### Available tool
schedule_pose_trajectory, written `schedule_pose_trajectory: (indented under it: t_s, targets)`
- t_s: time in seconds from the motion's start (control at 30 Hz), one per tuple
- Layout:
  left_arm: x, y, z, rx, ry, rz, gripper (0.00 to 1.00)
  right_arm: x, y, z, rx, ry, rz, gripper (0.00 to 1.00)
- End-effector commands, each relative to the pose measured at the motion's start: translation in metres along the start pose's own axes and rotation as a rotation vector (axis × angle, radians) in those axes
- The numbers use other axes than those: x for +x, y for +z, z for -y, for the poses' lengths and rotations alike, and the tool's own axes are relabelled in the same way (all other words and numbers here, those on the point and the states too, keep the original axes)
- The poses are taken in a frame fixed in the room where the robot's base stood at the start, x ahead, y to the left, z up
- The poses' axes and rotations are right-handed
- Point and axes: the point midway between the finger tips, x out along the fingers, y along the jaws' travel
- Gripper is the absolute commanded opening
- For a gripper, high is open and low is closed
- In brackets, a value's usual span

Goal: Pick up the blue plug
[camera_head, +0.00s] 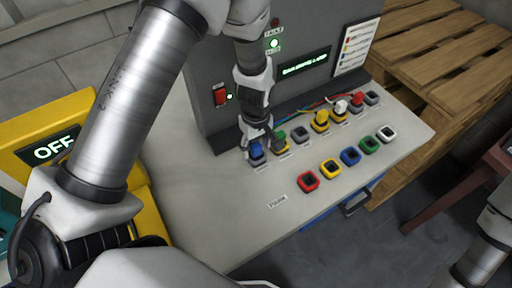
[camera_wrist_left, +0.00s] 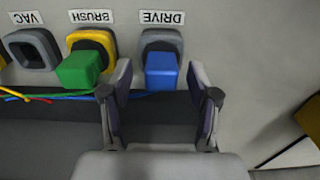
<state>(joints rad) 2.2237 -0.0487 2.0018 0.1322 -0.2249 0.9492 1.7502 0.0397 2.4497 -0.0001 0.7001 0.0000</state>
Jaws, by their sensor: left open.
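The blue plug (camera_head: 256,149) sits in a grey socket at the left end of the back row on the pale panel. In the left wrist view the blue plug (camera_wrist_left: 161,71) stands in the socket labelled DRIVE. My left gripper (camera_head: 257,141) is right at the plug, coming down from above. In the wrist view my left gripper (camera_wrist_left: 160,82) is open, with one finger on each side of the plug and a gap visible on both sides. My right gripper is out of view.
A green plug (camera_wrist_left: 79,70) stands close beside in a yellow socket labelled BRUSH. An empty grey socket (camera_wrist_left: 33,50) is labelled VAC. A front row of coloured sockets, including a red one (camera_head: 308,182), looks empty. A grey cabinet (camera_head: 225,65) rises behind. Wooden pallets (camera_head: 440,50) stand right.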

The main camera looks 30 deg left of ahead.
Motion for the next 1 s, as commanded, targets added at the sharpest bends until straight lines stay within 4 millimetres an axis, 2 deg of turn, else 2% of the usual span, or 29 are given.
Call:
schedule_pose_trajectory:
  t_s: [0.13, 0.27, 0.3, 0.73, 1.0]
  targets:
    - [0.000, 0.000, 0.000, 0.000, 0.001, -0.001, 0.60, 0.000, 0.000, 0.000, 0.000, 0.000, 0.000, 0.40]
    - [-0.001, 0.000, 0.000, 0.000, 0.001, -0.001, 0.14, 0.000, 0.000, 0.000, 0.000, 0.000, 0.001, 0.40]
    - [-0.001, 0.000, 0.000, 0.000, 0.001, -0.001, 0.00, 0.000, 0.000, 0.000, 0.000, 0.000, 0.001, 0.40]
    - [-0.003, 0.000, 0.000, 0.001, 0.001, -0.001, 0.00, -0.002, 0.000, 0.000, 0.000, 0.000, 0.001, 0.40]
    - [-0.020, 0.000, -0.001, 0.005, 0.002, -0.001, 0.00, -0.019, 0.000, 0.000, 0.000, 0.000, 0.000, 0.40]
